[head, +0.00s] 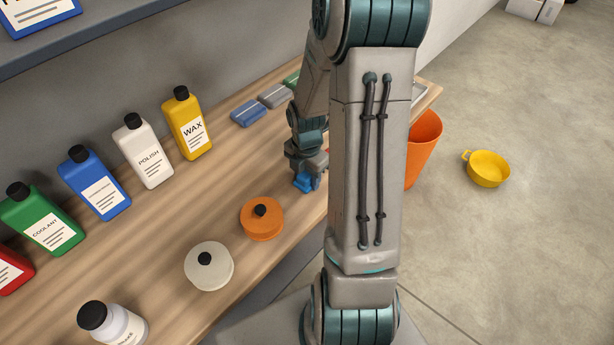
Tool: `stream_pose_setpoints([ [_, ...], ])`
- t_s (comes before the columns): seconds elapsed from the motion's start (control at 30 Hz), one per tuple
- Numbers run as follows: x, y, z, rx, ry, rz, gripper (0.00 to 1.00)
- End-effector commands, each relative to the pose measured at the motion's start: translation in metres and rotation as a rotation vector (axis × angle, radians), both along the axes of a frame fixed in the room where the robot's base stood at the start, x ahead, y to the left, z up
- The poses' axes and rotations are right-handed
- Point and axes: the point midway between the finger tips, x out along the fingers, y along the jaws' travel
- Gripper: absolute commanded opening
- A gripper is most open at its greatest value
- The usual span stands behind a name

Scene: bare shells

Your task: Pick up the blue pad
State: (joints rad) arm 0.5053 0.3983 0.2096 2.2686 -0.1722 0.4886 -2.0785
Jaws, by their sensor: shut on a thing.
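My gripper (307,174) points down over the wooden bench near its front edge, left of my upright arm link. It is shut on a small bright blue thing, which looks like the blue pad (303,184). The pad shows just below the fingers, and part of it is hidden by them. I cannot tell whether it touches the bench top. A duller blue flat block (248,112) lies farther back on the bench, beside a grey one (275,96) and a partly hidden green one (292,80).
An orange round lidded pot (262,220) and a white one (209,267) stand left of the gripper. Several bottles, including a yellow one (187,124), line the wall. An orange bucket (423,145) and a yellow pan (488,169) are to the right.

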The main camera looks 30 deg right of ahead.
Motion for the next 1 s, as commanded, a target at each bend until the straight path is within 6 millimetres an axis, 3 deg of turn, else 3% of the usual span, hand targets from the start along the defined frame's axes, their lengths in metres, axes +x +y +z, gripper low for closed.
stream_pose_setpoints([
  [0.23, 0.001, -0.001, 0.012, -0.001, -0.003, 0.000, 0.22],
  [0.43, 0.001, -0.001, 0.043, -0.003, -0.005, -0.001, 0.22],
  [0.8, -0.049, -0.069, 0.090, -0.003, -0.003, -0.007, 0.22],
  [1.0, -0.064, -0.088, 0.105, -0.002, -0.001, -0.003, 0.22],
])
